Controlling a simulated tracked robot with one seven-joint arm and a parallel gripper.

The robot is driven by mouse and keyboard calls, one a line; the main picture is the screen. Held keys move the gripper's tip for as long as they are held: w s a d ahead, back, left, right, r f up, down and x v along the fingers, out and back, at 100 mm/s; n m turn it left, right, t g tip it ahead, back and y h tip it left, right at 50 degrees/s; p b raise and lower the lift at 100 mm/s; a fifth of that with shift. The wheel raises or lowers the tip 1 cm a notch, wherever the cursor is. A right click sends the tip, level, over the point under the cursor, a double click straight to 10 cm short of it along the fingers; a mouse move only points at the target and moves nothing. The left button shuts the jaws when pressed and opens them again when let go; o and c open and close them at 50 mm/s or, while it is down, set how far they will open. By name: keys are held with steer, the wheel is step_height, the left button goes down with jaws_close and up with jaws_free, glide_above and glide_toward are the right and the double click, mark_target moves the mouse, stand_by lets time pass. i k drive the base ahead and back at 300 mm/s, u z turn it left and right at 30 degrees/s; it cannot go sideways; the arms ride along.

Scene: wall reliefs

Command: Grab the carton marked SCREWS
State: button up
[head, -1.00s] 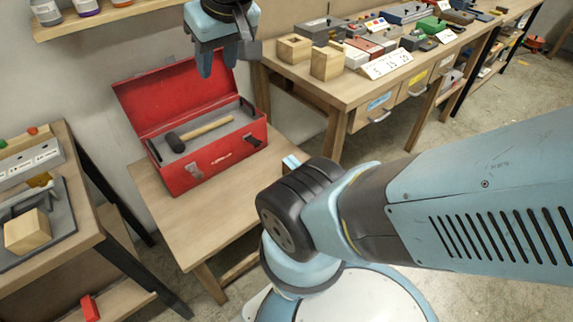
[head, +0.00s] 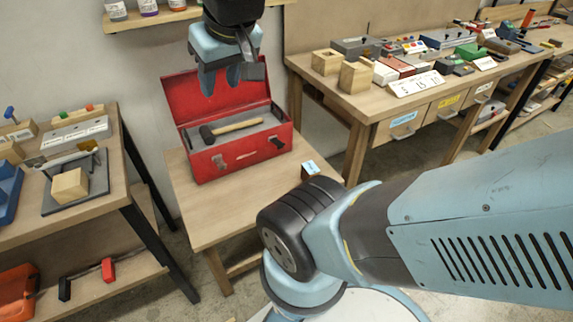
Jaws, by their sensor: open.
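A small carton with a light blue top label (head: 311,167) stands on the right edge of the small wooden table (head: 205,225), partly hidden behind my arm. Its lettering is too small to read, so I cannot confirm that it says SCREWS. My gripper (head: 229,82) points down with its fingers apart and empty. In the picture it overlaps the raised lid of the red toolbox (head: 230,160), up and to the left of the carton.
The open toolbox holds a hammer (head: 236,126). A long workbench (head: 330,85) with wooden blocks, boxes and labelled drawers stands at the back right. A shelf unit (head: 115,190) with a clamped wooden block (head: 70,186) is at the left. Bare tabletop lies before the toolbox.

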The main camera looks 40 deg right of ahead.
mark_target(309, 170)
steer(key=k, duration=0.75)
steer(key=z, duration=0.85)
steer(key=i, duration=1)
steer(key=z, duration=0.75)
steer(key=k, duration=0.2)
steer(key=u, duration=0.15)
